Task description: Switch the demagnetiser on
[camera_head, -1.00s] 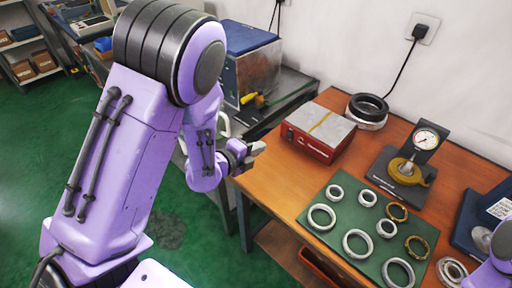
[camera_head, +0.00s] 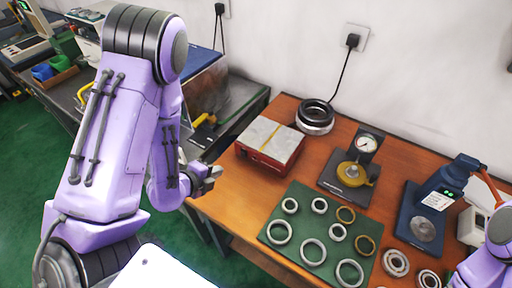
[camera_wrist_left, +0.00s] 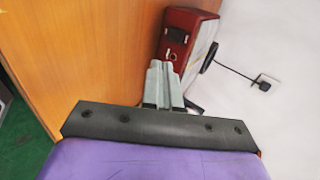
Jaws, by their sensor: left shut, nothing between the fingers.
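The demagnetiser (camera_head: 270,146) is a red box with a grey top and a yellow stripe, on the wooden table left of the green mat. In the left wrist view its red front (camera_wrist_left: 183,20) shows a black rocker switch (camera_wrist_left: 179,36); I cannot tell its position. My left gripper (camera_head: 217,171) is at the table's left edge, left of the box and apart from it. In the wrist view its fingers (camera_wrist_left: 163,66) are closed together and empty, pointing towards the red front. Part of my right arm shows at lower right; its gripper is out of view.
A green mat (camera_head: 268,236) with several rings lies in front of the box. A blue device (camera_head: 422,228) stands at right. Bare table lies between box and mat.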

